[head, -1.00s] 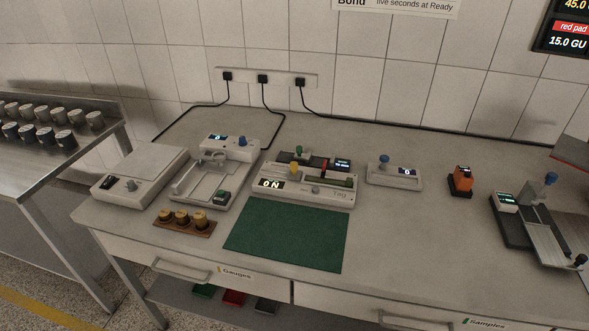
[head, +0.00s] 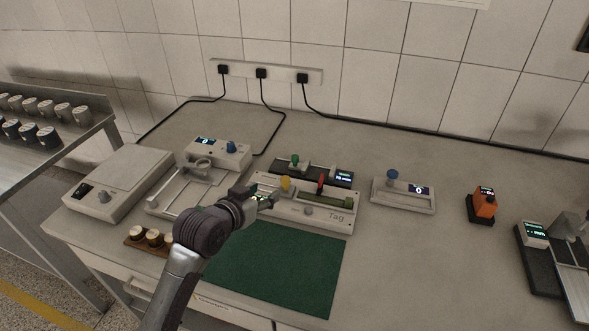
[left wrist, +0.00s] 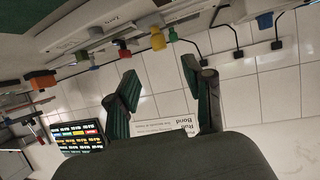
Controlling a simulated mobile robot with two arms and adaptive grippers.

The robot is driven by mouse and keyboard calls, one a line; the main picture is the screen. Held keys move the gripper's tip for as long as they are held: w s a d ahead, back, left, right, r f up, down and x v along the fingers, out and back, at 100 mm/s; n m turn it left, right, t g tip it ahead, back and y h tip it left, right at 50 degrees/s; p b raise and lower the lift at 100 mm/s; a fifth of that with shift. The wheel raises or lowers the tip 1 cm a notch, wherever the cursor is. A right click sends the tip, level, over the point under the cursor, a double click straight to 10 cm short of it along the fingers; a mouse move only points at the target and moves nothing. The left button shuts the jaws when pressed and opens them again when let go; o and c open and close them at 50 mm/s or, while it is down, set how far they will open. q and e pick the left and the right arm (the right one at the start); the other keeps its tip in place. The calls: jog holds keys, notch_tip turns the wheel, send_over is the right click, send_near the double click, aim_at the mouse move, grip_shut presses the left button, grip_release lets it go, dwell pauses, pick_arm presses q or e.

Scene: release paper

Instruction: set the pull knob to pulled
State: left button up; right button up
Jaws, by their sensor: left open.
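I cannot tell for sure which knob is the pull knob. My left gripper (head: 260,197) is open and empty at the device's left end, covering its display. In the left wrist view, which is upside down, the yellow knob (left wrist: 157,39) shows beyond and between the open fingers (left wrist: 158,72), apart from them. My right gripper is not in view.
A green-knobbed unit (head: 342,177) sits just behind the device. A blue-knobbed unit (head: 405,196) and an orange block (head: 485,203) stand right. The green mat (head: 280,270) is bare.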

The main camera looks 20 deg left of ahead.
aim_at(284, 180)
pick_arm(q)
jog(key=x, duration=0.8)
jog(key=shift+w+p, duration=0.1)
jog(key=shift+p, duration=0.2)
jog(key=x, duration=0.3)
jog(key=shift+w, duration=0.1)
jog(key=shift+w+d+f, duration=0.1)
jog(key=shift+w+f, duration=0.1)
jog(key=shift+w, duration=0.2)
jog(key=c, duration=0.5)
grip_shut()
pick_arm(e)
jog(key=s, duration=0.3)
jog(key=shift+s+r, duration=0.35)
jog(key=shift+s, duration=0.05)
